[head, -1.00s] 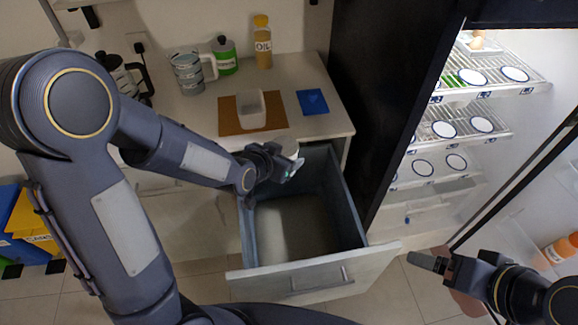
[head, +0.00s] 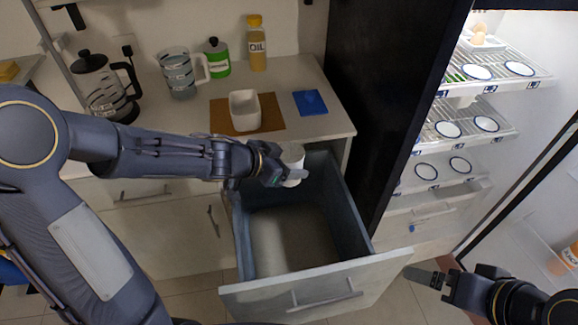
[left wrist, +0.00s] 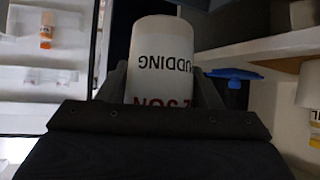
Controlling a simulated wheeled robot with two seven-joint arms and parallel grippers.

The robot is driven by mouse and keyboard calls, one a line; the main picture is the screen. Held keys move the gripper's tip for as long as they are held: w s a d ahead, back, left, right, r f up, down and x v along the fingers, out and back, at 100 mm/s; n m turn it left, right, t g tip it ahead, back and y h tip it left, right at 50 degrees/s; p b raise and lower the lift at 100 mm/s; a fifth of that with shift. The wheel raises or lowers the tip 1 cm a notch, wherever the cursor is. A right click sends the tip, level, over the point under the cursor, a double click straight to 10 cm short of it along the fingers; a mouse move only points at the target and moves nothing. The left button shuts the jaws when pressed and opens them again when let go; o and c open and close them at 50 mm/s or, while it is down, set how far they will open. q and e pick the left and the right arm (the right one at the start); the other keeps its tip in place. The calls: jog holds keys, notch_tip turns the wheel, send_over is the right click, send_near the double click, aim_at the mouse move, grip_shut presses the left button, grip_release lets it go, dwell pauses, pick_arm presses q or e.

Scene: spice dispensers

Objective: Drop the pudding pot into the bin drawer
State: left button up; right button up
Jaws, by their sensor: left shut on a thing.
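The white pudding pot (head: 293,156) is held by my left gripper (head: 288,174) over the back of the open bin drawer (head: 296,276). In the left wrist view the pot (left wrist: 163,55) sits between the two fingers (left wrist: 163,88), its PUDDING lettering upside down. The drawer is pulled out, with dark walls and a pale, empty-looking interior below the pot. My right gripper (head: 428,278) is to the right of the drawer, in front of the fridge; its finger opening is unclear.
The counter behind holds a white container (head: 244,112) on a brown mat, a blue mat (head: 310,103), an oil bottle (head: 257,45), a green-labelled jar (head: 216,60), a measuring jug (head: 180,75) and a French press (head: 107,90). The open fridge (head: 480,110) stands to the right.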

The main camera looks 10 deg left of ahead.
pick_arm(q)
jog(key=shift+f+b, duration=3.05)
jog(key=shift+b, duration=0.3)
jog(key=shift+r, duration=0.1)
jog(key=o, duration=1.2)
jog(key=p+v, duration=0.4)
jog(key=v, duration=0.4)
jog(key=shift+p, duration=0.35)
